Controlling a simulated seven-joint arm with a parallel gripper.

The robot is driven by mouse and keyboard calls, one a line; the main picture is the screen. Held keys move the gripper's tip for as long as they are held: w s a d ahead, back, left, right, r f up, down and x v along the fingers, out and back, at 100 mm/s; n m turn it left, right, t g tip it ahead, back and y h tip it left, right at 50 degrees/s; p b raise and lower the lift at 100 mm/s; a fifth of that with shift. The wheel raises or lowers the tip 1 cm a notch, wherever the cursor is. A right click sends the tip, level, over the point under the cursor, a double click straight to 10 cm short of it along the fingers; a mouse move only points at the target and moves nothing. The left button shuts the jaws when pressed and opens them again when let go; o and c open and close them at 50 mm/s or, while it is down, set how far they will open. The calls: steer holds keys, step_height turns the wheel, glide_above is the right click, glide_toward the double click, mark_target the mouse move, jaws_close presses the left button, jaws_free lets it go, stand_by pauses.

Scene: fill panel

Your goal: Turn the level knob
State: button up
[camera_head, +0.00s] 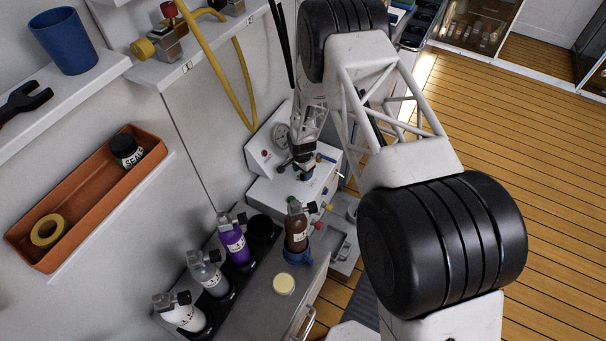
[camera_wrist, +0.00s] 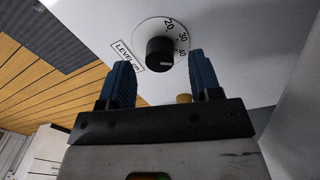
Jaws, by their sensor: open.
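The level knob (camera_wrist: 160,52) is a black round knob with a pale pointer mark on a white dial (camera_wrist: 180,31) marked 20, 30 and 40, in the wrist view. A label (camera_wrist: 128,57) reading LEVEL cm sits left of it. My gripper (camera_wrist: 160,60) is open, its blue fingers on either side of the knob in the picture; gaps show on both sides and I see no contact. In the head view my gripper (camera_head: 303,168) is over the white fill panel (camera_head: 268,190), and I cannot make out the knob there.
A brown bottle (camera_head: 296,232) stands close in front of the panel. A purple bottle (camera_head: 234,240) and other bottles stand in a black rack at the wall. A round gauge (camera_head: 281,135) is on the panel's raised back. A yellow hose (camera_head: 240,85) hangs behind. Wooden floor lies right.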

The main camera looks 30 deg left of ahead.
mark_target(303, 175)
steer(key=shift+a+r, duration=0.1)
steer(key=shift+r, duration=2.6)
steer(key=shift+n, duration=0.3)
steer(key=n, duration=0.5)
steer(key=shift+w+d, duration=0.1)
steer(key=shift+d, duration=0.15)
steer(key=shift+f, duration=0.15)
steer(key=shift+f, duration=3.75)
steer(key=shift+c, duration=0.5)
